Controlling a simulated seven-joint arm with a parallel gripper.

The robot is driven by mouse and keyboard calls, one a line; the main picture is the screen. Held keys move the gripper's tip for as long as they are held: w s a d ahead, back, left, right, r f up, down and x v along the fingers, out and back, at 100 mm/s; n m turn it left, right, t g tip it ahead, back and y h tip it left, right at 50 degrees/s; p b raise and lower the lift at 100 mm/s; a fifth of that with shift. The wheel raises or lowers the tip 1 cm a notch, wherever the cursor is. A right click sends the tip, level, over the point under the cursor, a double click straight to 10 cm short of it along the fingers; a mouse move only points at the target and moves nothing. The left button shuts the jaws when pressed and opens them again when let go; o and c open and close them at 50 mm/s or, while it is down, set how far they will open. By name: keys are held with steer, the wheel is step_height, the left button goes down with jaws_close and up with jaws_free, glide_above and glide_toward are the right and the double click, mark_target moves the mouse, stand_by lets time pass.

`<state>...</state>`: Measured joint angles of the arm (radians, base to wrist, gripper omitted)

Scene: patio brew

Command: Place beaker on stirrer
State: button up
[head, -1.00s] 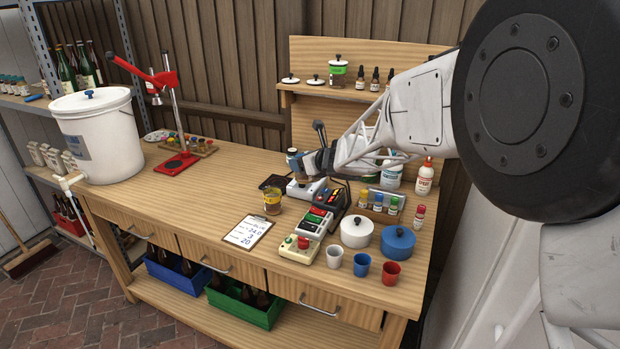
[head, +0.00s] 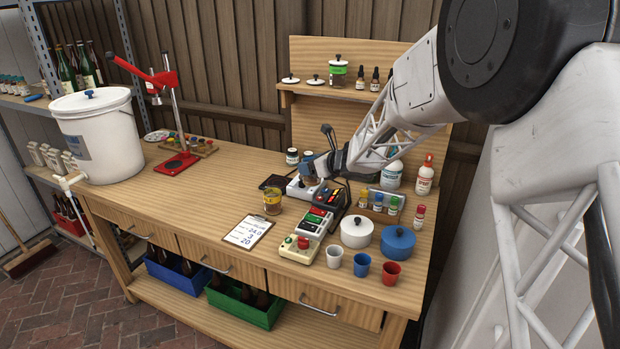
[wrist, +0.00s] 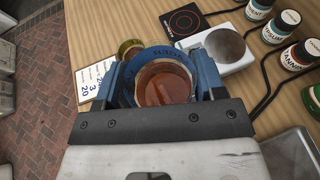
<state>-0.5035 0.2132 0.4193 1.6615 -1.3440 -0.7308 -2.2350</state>
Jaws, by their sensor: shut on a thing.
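My gripper (wrist: 160,75) has blue fingers and is shut on a beaker (wrist: 165,84) with reddish-brown liquid, seen from above in the wrist view. In the head view, my gripper (head: 309,174) and the beaker are small, over or just behind the stirrer (head: 296,191). The stirrer is a white box with a round grey plate. In the wrist view the stirrer (wrist: 242,62) lies up and right of the beaker, its plate uncovered. I cannot tell how high the beaker is above it.
A black plate with a red ring (wrist: 184,20) lies beside the stirrer. An amber jar (head: 272,202) and a clipboard (head: 246,233) are nearer the front. Control boxes (head: 314,222), pots (head: 356,232) and cups (head: 391,273) fill the right. The bench's left middle is clear.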

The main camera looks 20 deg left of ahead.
steer(key=shift+w+d+f+n+g, duration=0.25)
steer(key=shift+w+d+f, duration=0.15)
steer(key=shift+f, duration=0.2)
steer(key=shift+w+d+f+n+g, duration=0.25)
steer(key=shift+w+d+f, duration=0.1)
steer(key=shift+f, duration=0.25)
steer(key=shift+f, duration=0.1)
steer(key=shift+w, duration=0.1)
steer(key=w+a+f, duration=0.1)
steer(key=w+a, duration=0.8)
steer(key=w, duration=0.4)
steer(key=shift+f, duration=0.25)
stand_by(0.4)
steer(key=shift+w, duration=0.1)
steer(key=shift+d+f, duration=0.1)
steer(key=shift+f, duration=1.65)
